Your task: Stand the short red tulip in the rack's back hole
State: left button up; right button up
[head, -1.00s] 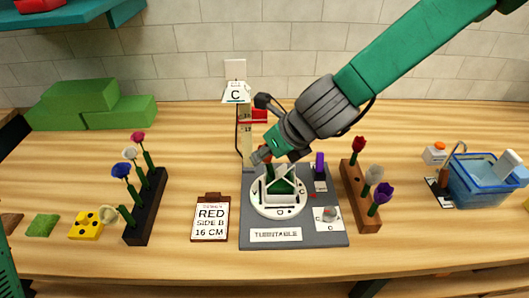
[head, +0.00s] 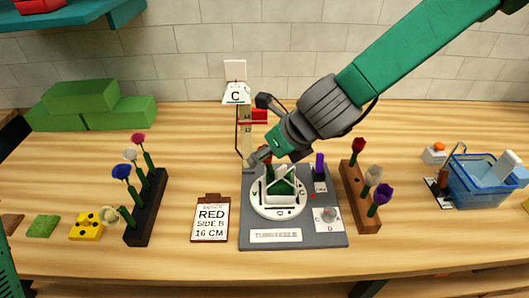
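A red tulip (head: 358,145) stands upright at the back end of the brown rack (head: 366,222), right of the turntable. The rack also holds a white flower (head: 373,175) and a purple flower (head: 383,193) nearer its front. My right gripper (head: 262,158) is low over the back left of the white turntable (head: 256,207). A small red patch (head: 267,160) shows at its fingers, with green below it. It may be another red flower; the fingers are too small and covered to tell their grip.
A dark rack (head: 140,228) with pink, white, blue and cream flowers stands left. A clipboard (head: 211,237) reads "RED SIDE B 16 CM". A post with a C sign (head: 236,97) stands behind the turntable. A blue basket (head: 470,188) is at right.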

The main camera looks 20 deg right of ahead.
jog(key=shift+p+v, duration=1.75)
jog(key=shift+v, duration=1.25)
jog(key=o, duration=0.6)
jog(key=shift+c, duration=0.2)
